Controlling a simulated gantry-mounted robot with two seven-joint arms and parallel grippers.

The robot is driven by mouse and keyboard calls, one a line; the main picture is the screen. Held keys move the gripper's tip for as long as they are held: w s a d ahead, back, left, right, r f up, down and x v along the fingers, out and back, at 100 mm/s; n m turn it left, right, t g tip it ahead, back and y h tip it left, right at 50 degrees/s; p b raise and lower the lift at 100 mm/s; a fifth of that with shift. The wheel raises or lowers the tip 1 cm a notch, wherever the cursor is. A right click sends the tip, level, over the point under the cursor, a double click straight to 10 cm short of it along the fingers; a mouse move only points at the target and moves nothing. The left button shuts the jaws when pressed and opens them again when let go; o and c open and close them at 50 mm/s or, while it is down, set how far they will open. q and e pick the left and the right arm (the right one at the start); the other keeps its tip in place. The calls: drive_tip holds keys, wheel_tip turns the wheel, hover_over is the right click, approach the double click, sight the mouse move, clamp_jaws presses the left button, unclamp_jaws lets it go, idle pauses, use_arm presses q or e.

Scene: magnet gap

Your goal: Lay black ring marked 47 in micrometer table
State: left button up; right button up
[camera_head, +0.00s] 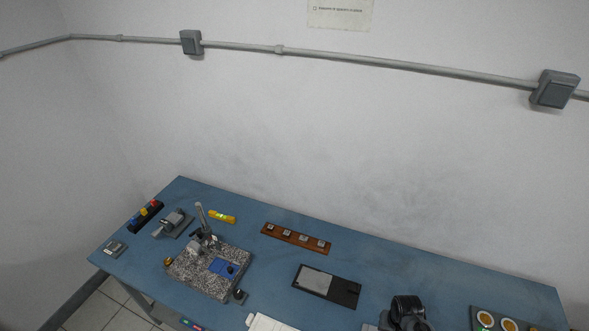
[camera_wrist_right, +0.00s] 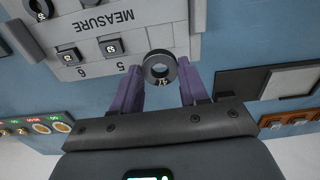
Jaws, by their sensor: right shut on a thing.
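My right gripper (camera_wrist_right: 160,74) has purple fingers shut on a black ring (camera_wrist_right: 160,60). The ring's hole faces the camera, and the small pale digits on its rim are hard to read. The ring is held over the edge of a grey tray (camera_wrist_right: 172,35) lettered MEASURE. In the head view a dark part of my right arm (camera_head: 405,310) shows at the bottom edge; its fingers cannot be made out there. A small grey micrometer-like device (camera_head: 175,222) stands at the table's left. I cannot tell which surface is the micrometer table. My left gripper is not in view.
A speckled stone plate (camera_head: 195,283) carries an upright gauge stand and a blue pad. A brown rack (camera_head: 282,236) holds several small blocks. A black tray (camera_head: 348,293) has a grey plate. A panel with yellow discs (camera_head: 495,322) lies right. Blue table between them is clear.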

drive_tip(key=s+a+r+n+t+b, duration=0.1)
drive_tip(key=s+a+r+n, duration=0.2)
drive_tip(key=s+r, duration=0.35)
drive_tip(key=s+a+r+n+t+b, duration=0.1)
drive_tip(key=s+a+r+n+t, duration=0.15)
drive_tip(key=s, duration=0.65)
drive_tip(key=s+a+f+b, duration=0.35)
drive_tip(key=s+b, duration=0.25)
drive_tip(key=b, duration=0.4)
drive_tip(key=w+a+r, duration=0.1)
drive_tip(key=w+r, duration=0.3)
drive_tip(key=w, duration=0.9)
drive_tip(key=w+a+r, duration=0.1)
drive_tip(key=w+r, duration=0.3)
drive_tip(key=w, duration=0.8)
drive_tip(key=s+r+p, duration=0.8)
drive_tip(key=r+p, duration=0.4)
drive_tip(key=p, duration=0.4)
drive_tip(key=shift+r+m, duration=0.35)
